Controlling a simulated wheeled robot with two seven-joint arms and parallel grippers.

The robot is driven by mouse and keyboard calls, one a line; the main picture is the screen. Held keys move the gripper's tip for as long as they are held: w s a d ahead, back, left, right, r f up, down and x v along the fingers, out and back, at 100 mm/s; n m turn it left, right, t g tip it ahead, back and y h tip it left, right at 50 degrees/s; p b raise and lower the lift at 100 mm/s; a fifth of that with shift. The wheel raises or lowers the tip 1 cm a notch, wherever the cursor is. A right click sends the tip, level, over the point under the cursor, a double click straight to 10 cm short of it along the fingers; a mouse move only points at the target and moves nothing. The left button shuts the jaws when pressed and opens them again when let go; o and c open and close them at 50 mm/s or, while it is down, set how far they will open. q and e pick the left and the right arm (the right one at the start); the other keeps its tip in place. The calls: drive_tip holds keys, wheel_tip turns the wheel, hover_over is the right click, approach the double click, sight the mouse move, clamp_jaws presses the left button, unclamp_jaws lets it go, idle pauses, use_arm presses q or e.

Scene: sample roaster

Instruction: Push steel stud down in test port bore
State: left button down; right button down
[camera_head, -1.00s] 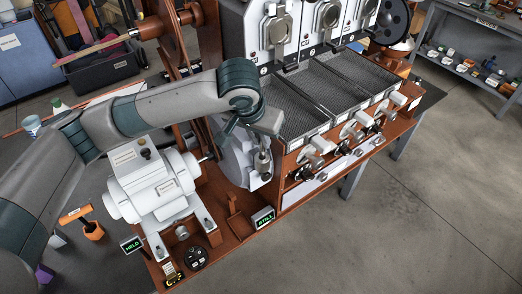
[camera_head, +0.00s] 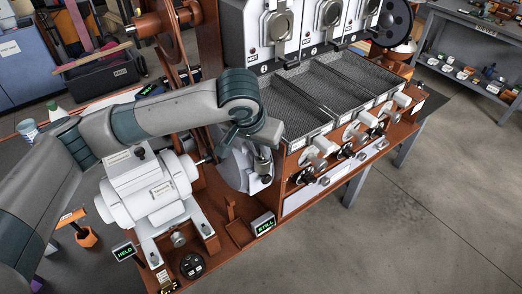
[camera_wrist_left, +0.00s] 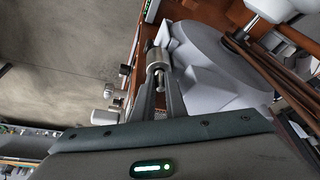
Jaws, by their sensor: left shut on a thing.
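My left arm comes in from the left in the camera_head view and ends above a small metal cylinder (camera_head: 262,165) beside the grey round housing (camera_head: 234,170). In the left wrist view the left gripper (camera_wrist_left: 161,82) has its two fingers close together on a small steel stud (camera_wrist_left: 160,76). The stud lines up with the shiny cylinder (camera_wrist_left: 157,58) just past the fingertips. I cannot tell how deep the stud sits, and the bore opening is hidden. The right gripper is not in view.
A white motor (camera_head: 150,190) stands left of the housing. Small displays read HELD (camera_head: 123,250) and STILL (camera_head: 263,224). Black mesh trays (camera_head: 293,108) and several levers with white handles lie to the right.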

use_arm(q)
drive_tip(key=c, duration=2.1)
unclamp_jaws()
drive_tip(key=shift+f, duration=0.15)
drive_tip(key=shift+s+r, duration=0.15)
drive_tip(key=shift+r, duration=0.45)
drive_tip(key=b+v, duration=0.2)
drive_tip(key=v, duration=0.9)
drive_tip(key=shift+a, duration=0.1)
